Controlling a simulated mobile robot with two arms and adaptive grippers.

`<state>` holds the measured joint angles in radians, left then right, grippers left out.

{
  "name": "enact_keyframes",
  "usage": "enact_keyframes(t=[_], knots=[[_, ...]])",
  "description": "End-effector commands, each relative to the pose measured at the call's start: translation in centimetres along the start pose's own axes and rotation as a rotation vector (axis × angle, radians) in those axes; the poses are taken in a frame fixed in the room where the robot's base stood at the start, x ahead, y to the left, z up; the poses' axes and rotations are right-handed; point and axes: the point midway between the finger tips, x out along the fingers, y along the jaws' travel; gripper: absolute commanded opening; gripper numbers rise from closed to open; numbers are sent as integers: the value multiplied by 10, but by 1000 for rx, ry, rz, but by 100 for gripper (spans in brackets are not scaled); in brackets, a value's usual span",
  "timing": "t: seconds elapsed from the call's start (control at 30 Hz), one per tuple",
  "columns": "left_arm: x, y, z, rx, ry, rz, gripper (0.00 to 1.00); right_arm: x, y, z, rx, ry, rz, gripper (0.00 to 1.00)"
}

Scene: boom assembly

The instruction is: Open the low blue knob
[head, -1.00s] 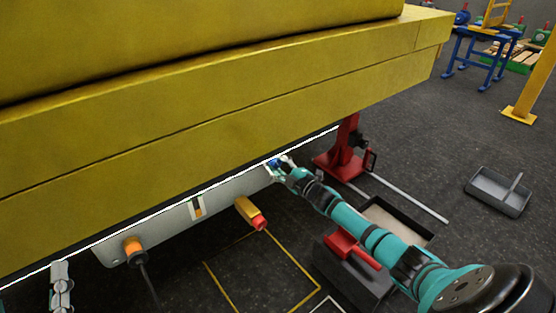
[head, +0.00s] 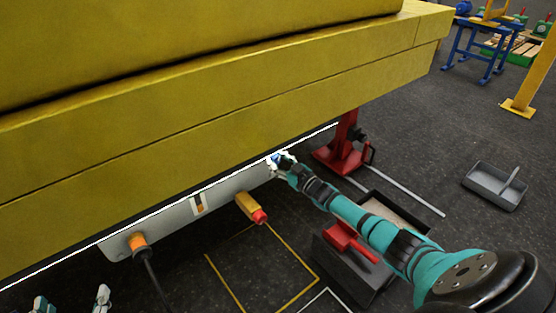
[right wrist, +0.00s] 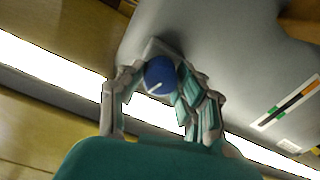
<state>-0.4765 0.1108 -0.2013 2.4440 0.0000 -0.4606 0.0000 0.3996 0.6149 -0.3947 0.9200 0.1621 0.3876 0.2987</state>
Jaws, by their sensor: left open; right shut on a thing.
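The blue knob (right wrist: 160,76) is round with a short white line on its face. It sits on the grey panel (right wrist: 215,45) in the right wrist view. In the head view the knob (head: 275,159) is a small, partly hidden blue spot at the panel's right end, under the yellow boom. My right gripper (right wrist: 163,88) is shut on the knob, with fingers on both sides of it. It also shows in the head view (head: 282,161). My left gripper (head: 72,302) is at the bottom left edge, fingers apart and empty, away from the panel.
The yellow boom (head: 210,130) hangs low over the panel. An orange connector (head: 138,243) with a dark cable and a yellow handle with a red end (head: 251,208) stick out. A red jack (head: 346,150) and a dark toolbox (head: 355,270) stand on the floor.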

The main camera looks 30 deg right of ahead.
Motion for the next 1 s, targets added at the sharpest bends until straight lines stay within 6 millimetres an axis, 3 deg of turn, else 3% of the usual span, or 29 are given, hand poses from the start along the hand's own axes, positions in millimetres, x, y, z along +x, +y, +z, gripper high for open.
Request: enact_keyframes(t=[0.4, 1.0], knots=[[-1, -1, 4, 0, -22, -2, 76, 0, 0, 2, 225, 2, -1, 2], [-1, -1, 4, 0, -24, -2, 76, -1, 0, 2, 272, 4, -1, 2]])
